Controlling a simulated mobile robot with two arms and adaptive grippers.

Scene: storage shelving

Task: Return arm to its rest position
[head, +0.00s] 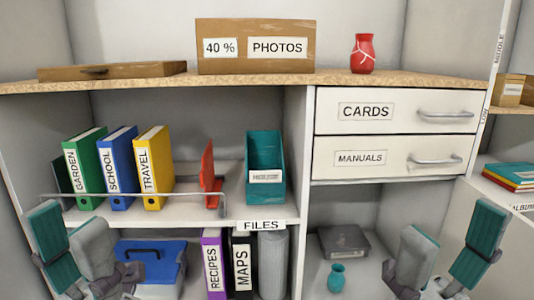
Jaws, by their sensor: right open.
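My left gripper (72,242) is at the lower left, in front of the lower shelf. Its teal-padded finger and grey finger stand apart with nothing seen between them. My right gripper (447,246) is at the lower right, in front of the shelving below the drawers. It is open and empty, with a clear gap between its fingers. Both grippers point upward and look apart from the shelf items. Most of both arms is outside the view.
The shelf holds green, blue and yellow binders (153,170), a red bookend (208,175) and a teal file box (265,170). Below are a blue case (150,262) and a teal vase (337,277). A photo box (255,47) and red vase (362,54) stand on top. Drawers (394,112) are closed.

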